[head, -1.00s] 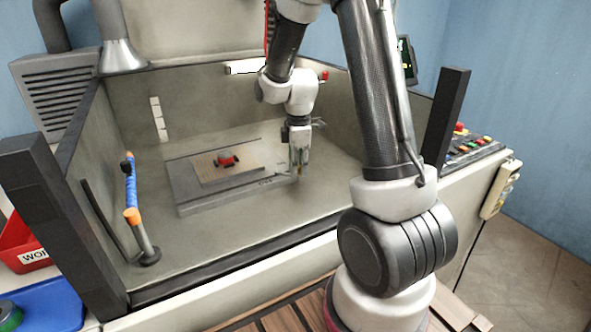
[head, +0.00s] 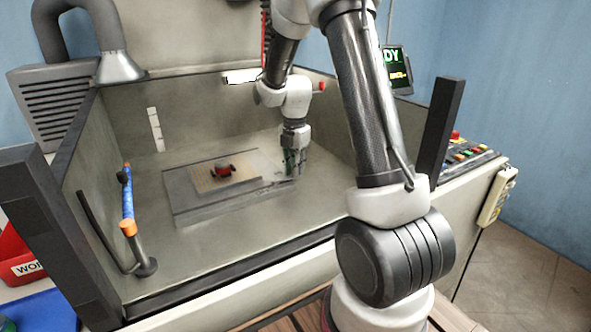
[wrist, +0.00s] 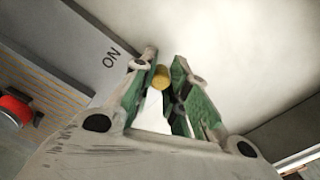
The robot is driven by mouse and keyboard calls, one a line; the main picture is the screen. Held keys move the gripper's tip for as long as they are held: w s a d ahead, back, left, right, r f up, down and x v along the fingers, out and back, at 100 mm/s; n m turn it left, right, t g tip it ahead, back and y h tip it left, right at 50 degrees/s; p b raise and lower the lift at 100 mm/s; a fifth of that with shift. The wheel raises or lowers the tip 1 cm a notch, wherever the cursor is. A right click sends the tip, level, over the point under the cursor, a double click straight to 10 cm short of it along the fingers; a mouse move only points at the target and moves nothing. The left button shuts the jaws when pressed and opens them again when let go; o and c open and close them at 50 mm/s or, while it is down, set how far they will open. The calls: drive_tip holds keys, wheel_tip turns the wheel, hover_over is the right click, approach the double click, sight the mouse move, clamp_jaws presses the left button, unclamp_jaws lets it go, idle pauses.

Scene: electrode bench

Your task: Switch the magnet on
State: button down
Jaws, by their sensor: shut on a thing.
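The magnet plate (head: 185,213) is a flat grey block on the floor of the tank. It also shows in the wrist view (wrist: 75,35), where the word "ON" is printed near its edge. My gripper (head: 292,170) is at the right end of the plate. In the wrist view my gripper (wrist: 165,82) has its green-lined fingers closed around a small brass-coloured round piece (wrist: 161,77), right beside the "ON" mark. The rest of this piece is hidden between the fingers.
A red-topped workpiece (head: 222,171) sits on the striped middle of the plate. A blue and orange nozzle hose (head: 128,205) stands at the tank's left. Tank walls surround the plate, and a dark post (head: 440,135) rises at the right. The tank floor in front is clear.

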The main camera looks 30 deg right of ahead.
drive_tip(key=shift+w+n, duration=0.25)
drive_tip(key=shift+n, duration=0.05)
idle(0.4)
drive_tip(key=c, duration=1.3)
unclamp_jaws()
drive_tip(key=shift+c, duration=0.2)
wheel_tip(320, 180, up, 12)
drive_tip(key=shift+s, duration=0.1)
